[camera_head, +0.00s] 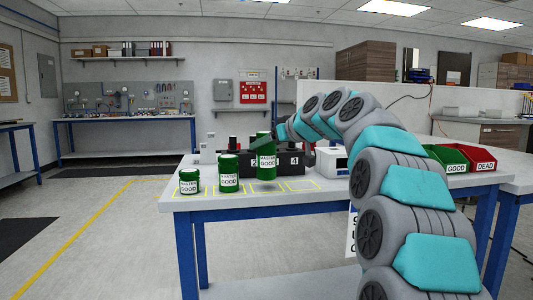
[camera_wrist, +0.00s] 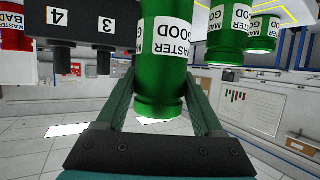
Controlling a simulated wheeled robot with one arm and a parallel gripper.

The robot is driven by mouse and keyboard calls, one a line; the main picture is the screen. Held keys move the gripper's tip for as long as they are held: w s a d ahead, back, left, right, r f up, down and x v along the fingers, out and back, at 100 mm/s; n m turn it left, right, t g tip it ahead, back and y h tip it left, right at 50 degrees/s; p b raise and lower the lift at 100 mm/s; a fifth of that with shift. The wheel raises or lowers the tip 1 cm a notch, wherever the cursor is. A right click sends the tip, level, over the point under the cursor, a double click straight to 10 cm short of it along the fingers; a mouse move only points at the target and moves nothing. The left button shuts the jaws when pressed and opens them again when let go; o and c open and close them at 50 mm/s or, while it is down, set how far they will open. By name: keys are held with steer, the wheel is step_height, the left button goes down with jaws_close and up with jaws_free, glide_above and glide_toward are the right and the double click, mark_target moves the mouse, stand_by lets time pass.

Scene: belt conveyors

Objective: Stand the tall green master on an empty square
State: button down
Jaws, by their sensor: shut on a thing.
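The tall green master (camera_head: 266,165), labelled MASTER GOOD, is upright in my gripper (camera_head: 284,138) at the table's front. In the wrist view the green cylinder (camera_wrist: 162,85) is between my two fingers (camera_wrist: 163,72), which are shut on it. Its base appears slightly above the tabletop; contact is hard to tell. Yellow-outlined squares line the table's front edge. A short green master (camera_head: 189,182) and a medium one (camera_head: 228,174) stand on the left squares. The rightmost square (camera_head: 303,185) looks empty.
A dark numbered fixture (camera_head: 289,162) stands just behind the held master; it also shows in the wrist view (camera_wrist: 85,22). A red master (camera_wrist: 14,28) is beside it. Green GOOD (camera_head: 446,157) and red DEAD (camera_head: 477,157) bins are on the right.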

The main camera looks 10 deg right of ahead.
steer(key=shift+f, duration=1.3)
jaws_free()
steer(key=b+v, duration=0.1)
steer(key=v, duration=1.1)
steer(key=shift+r, duration=0.1)
